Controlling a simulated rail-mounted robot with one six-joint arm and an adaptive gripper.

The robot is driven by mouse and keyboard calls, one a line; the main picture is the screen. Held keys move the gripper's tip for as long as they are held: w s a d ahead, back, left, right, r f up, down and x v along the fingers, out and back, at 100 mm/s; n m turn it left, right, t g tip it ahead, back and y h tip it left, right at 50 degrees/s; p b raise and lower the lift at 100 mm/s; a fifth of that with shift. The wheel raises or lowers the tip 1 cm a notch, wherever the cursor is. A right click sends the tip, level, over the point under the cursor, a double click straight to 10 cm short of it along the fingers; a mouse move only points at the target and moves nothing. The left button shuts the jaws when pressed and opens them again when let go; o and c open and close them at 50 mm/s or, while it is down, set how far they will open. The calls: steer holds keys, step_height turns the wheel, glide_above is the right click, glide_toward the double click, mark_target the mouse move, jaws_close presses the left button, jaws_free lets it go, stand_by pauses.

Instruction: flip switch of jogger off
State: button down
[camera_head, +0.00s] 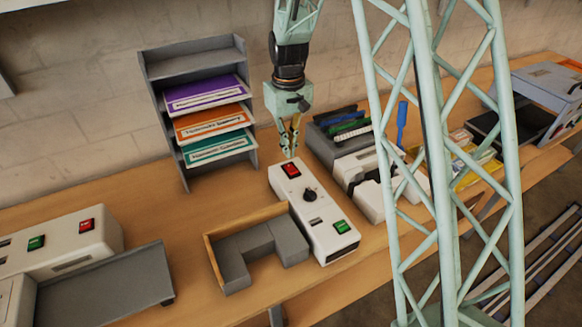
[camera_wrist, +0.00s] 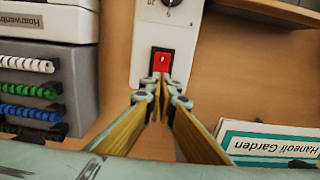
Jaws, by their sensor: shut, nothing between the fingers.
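The jogger is a white control box (camera_head: 322,238) joined to a grey tray with a wooden rim (camera_head: 213,258) on the wooden table. A red rocker switch (camera_head: 291,170) sits at its far end, with a black knob and a green switch nearer the front. My gripper (camera_head: 289,153) is shut and empty, pointing down just above the far end of the box. In the wrist view my gripper's fingertips (camera_wrist: 163,90) meet at the near edge of the red switch (camera_wrist: 162,62). I cannot tell whether they touch it.
A grey shelf (camera_head: 163,125) with purple, orange and teal booklets stands behind left. A grey holder with combs (camera_head: 318,146) and a white machine stand close on the right. Another white machine (camera_head: 62,243) with red and green switches is at the left.

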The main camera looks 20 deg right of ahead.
mark_target(290, 167)
steer(key=shift+r+p, duration=0.4)
steer(key=shift+r, duration=0.7)
steer(key=shift+r, duration=0.1)
steer(key=s+r+m+t+b, duration=0.15)
steer(key=s+r+b, duration=0.35)
steer(key=s+r, duration=1.45)
steer(key=s+t+b, duration=0.2)
steer(key=s+b, duration=0.2)
steer(key=s, duration=2.1)
steer(key=shift+s+r+m+b, duration=0.35)
steer(key=shift+r+b, duration=0.05)
steer(key=shift+r+t, duration=0.15)
steer(key=shift+t, duration=0.1)
